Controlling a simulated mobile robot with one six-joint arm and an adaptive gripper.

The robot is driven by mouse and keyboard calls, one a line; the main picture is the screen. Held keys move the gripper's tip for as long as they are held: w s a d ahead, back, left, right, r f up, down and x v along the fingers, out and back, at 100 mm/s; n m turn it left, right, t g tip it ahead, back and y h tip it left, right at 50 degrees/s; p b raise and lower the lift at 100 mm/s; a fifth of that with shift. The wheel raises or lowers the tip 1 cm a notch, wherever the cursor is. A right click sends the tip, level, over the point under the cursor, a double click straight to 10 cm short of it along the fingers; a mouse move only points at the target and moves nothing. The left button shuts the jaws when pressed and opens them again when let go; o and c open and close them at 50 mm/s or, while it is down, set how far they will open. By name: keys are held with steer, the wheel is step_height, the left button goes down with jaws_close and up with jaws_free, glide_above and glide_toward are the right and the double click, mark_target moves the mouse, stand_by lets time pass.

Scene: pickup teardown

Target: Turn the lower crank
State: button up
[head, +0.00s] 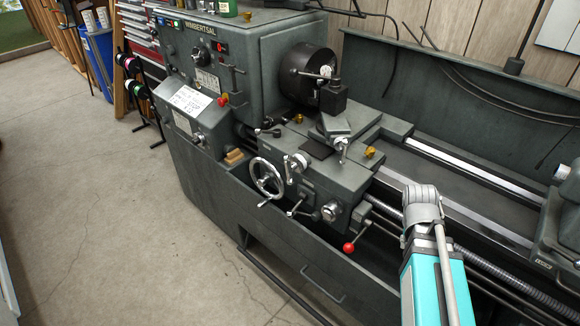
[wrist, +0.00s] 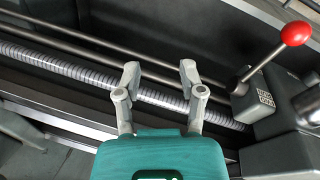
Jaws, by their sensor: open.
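On the front of the lathe carriage, the lowest handle is a crank lever with a red ball knob (head: 348,247). Its red ball (wrist: 296,33) and metal rod also show at the upper right of the wrist view, running down to a dark block with a small plate. My gripper (wrist: 159,74) is open and empty, its two fingers apart over the ridged lead screw (wrist: 60,62). The red ball is to the right of the fingers and not touched. In the head view my teal arm stands right of the lever; the fingers cannot be made out there.
A large handwheel (head: 267,178) and a smaller crank (head: 298,162) sit on the carriage apron (head: 325,190), left of the red-knobbed lever. Long rods and the lathe bed lie close around my gripper. The concrete floor (head: 110,220) at left is clear.

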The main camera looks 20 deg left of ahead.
steer(key=w+a+t+h+b, duration=0.2)
steer(key=a, duration=0.5)
steer(key=w+a+m+t+h+b, duration=0.1)
steer(key=w+a+t+h+b, duration=0.1)
steer(key=a, duration=0.6)
steer(key=w+a+t+h+b, duration=0.2)
steer(key=w+a+t+b, duration=0.1)
steer(key=a, duration=0.4)
steer(key=shift+w+a+f+m+t+b, duration=0.3)
steer(key=shift+w+a+b, duration=0.1)
steer(key=shift+w+b, duration=0.2)
steer(key=t+y+b, duration=0.1)
steer(key=t+b, duration=0.5)
steer(key=t, duration=0.3)
glide_toward(286, 170)
steer(key=v, duration=0.3)
steer(key=shift+w+d+r, duration=0.1)
steer(key=shift+r, duration=0.2)
steer(key=shift+w, duration=0.1)
steer(key=x, duration=1.3)
steer(key=shift+w+d+f, duration=0.15)
steer(key=shift+w+f, duration=0.1)
steer(key=shift+w, duration=0.05)
jaws_close()
